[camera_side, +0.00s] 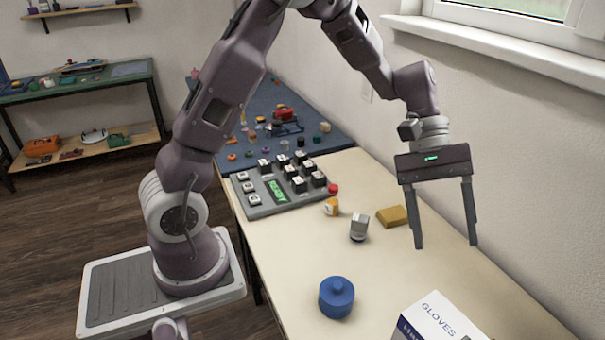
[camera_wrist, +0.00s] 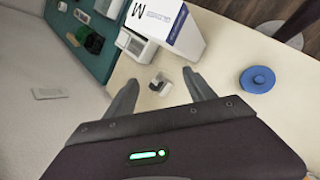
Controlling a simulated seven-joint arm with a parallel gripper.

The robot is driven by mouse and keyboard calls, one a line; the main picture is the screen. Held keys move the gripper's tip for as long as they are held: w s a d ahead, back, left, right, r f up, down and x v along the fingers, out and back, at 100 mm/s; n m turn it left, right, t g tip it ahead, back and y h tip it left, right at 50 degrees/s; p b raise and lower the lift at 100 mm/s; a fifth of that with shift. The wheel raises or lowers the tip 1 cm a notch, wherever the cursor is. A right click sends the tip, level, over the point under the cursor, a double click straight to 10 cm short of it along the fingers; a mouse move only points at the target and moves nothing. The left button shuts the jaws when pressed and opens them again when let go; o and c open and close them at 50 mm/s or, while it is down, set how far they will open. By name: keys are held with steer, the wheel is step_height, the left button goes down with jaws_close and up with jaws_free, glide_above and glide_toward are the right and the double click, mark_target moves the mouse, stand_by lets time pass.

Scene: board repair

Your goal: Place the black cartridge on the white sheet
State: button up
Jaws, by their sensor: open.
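I cannot pick out a black cartridge or a white sheet for certain in either view. My gripper (camera_side: 445,243) is open and empty, pointing down above the right side of the cream table, near the wall. In the wrist view, my gripper (camera_wrist: 160,80) has its fingers wide apart. A small pale grey item (camera_wrist: 160,84) shows on the table beyond and between them, too small to identify. A dark green and black item (camera_wrist: 90,41) lies on the teal surface there. The side view shows a small silver-grey block (camera_side: 359,227) left of my gripper.
A grey keyed panel (camera_side: 262,209) reading "READY" stands behind. A blue mat (camera_side: 325,143) with several small items lies farther back.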

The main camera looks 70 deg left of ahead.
steer(key=s+a+r+m+t+y, duration=0.3)
steer(key=s+a, duration=0.3)
steer(key=s, duration=0.5)
steer(key=s+a+r+m+t+y, duration=0.3)
steer(key=s+a+r+m+y, duration=0.1)
steer(key=s, duration=0.7)
step_height(320, 180, up, 2)
steer(key=shift+s+a+r+m+t+y, duration=0.1)
steer(key=shift+s+a+m+t+y, duration=0.25)
steer(key=shift+a+m, duration=0.4)
